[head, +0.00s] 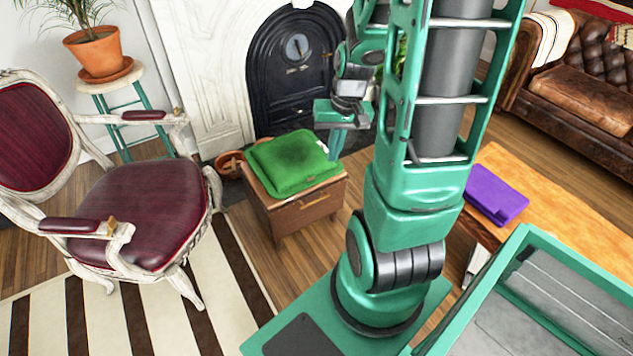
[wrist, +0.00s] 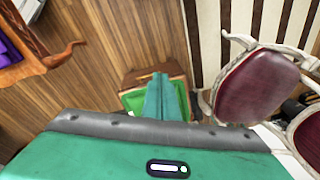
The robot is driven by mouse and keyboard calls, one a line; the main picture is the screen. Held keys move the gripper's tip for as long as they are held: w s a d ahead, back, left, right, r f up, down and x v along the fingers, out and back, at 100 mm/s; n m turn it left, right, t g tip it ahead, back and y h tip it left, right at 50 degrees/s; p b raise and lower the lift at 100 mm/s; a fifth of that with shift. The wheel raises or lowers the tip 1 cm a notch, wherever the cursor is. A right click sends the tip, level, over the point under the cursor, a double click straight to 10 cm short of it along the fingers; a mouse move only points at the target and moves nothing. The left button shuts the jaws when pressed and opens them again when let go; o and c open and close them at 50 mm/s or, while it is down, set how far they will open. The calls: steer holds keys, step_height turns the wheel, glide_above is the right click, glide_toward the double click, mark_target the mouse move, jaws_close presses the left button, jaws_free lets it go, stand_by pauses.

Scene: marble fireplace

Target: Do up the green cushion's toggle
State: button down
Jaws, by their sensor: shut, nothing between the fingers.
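The green cushion (head: 292,160) lies flat on top of a small wooden chest (head: 300,213) in the middle of the head view. Its toggle is too small to make out. My gripper (head: 334,157) points down beside the cushion's right edge; I cannot tell whether it touches. In the wrist view the two teal fingers of my gripper (wrist: 160,75) are together with nothing between them. They cover much of the cushion (wrist: 132,102), whose green edges show on both sides of them. The chest's brown rim (wrist: 130,77) shows there too.
An armchair (head: 145,210) with dark red upholstery stands left of the chest. A fireplace (head: 290,70) is behind it. A terracotta bowl (head: 229,164) sits on the floor beside it. A wooden table (head: 540,215) with a purple folded item (head: 495,201) is at the right.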

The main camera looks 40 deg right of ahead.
steer(key=w+d+f+m+t+y, duration=0.1)
steer(key=w+d+f+t, duration=0.15)
steer(key=w+f, duration=0.45)
steer(key=m+t+h, duration=0.3)
steer(key=m+t, duration=0.2)
steer(key=m, duration=0.7)
glide_toward(313, 180)
step_height(313, 180, down, 4)
steer(key=w, duration=0.1)
steer(key=w+d, duration=0.1)
steer(key=w, duration=0.1)
steer(key=shift+w+d, duration=0.1)
steer(key=shift+w, duration=0.4)
